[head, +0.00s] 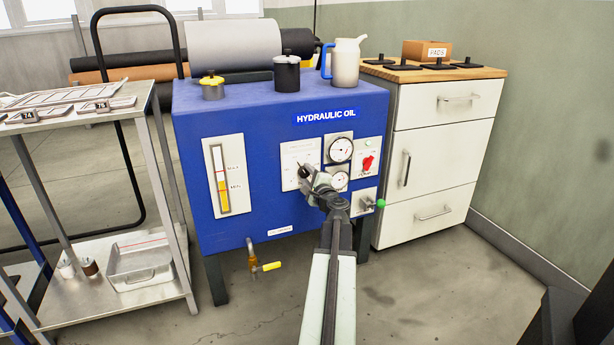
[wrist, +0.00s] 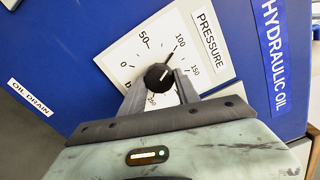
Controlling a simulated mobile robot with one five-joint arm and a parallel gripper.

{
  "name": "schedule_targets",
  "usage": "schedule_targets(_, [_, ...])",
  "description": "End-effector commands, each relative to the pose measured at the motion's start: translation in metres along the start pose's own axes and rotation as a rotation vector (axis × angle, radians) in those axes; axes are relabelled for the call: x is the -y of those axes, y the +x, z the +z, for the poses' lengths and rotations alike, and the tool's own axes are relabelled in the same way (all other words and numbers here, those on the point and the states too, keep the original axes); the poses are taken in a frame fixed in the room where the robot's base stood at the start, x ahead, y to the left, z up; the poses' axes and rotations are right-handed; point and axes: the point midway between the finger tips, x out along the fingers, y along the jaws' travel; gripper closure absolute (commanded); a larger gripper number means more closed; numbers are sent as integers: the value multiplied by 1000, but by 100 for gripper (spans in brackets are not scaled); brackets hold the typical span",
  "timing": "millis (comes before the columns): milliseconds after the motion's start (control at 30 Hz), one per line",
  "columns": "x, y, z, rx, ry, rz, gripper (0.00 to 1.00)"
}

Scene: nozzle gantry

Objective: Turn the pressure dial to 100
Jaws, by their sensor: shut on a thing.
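The pressure dial (wrist: 140,48) is a white square plate with a printed scale, tilted in the wrist view, with numbers including 0, 50, 100, 150 and 200. Its black round knob (wrist: 158,77) sits between the two fingers of my gripper (wrist: 160,92), which is shut on it. A thin dark pointer runs from the knob up and right, ending close to the 100 mark. In the head view the dial plate (head: 291,154) is on the front of the blue hydraulic oil cabinet (head: 250,130). My gripper (head: 305,176) covers the knob there.
Two round gauges, the upper one (head: 340,150) clearer, and a red switch (head: 368,163) are right of the dial. A green-tipped lever (head: 380,203) sits lower right. A level gauge (head: 223,180) is at left, a yellow-handled drain valve (head: 266,267) below. A metal cart (head: 150,130) stands left.

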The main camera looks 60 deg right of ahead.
Motion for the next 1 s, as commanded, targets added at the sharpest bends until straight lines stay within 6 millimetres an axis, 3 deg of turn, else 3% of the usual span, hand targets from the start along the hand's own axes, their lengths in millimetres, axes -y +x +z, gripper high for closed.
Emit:
schedule_targets(67, [0,1,1,2,0,1,100])
schedule_targets(100, [0,1,1,2,0,1,59])
schedule_targets(167, [0,1,1,2,-1,1,43])
schedule_targets(567, [0,-4,0,0,-1,0,42])
schedule_targets(1000, [0,-76,1,0,-1,0,42])
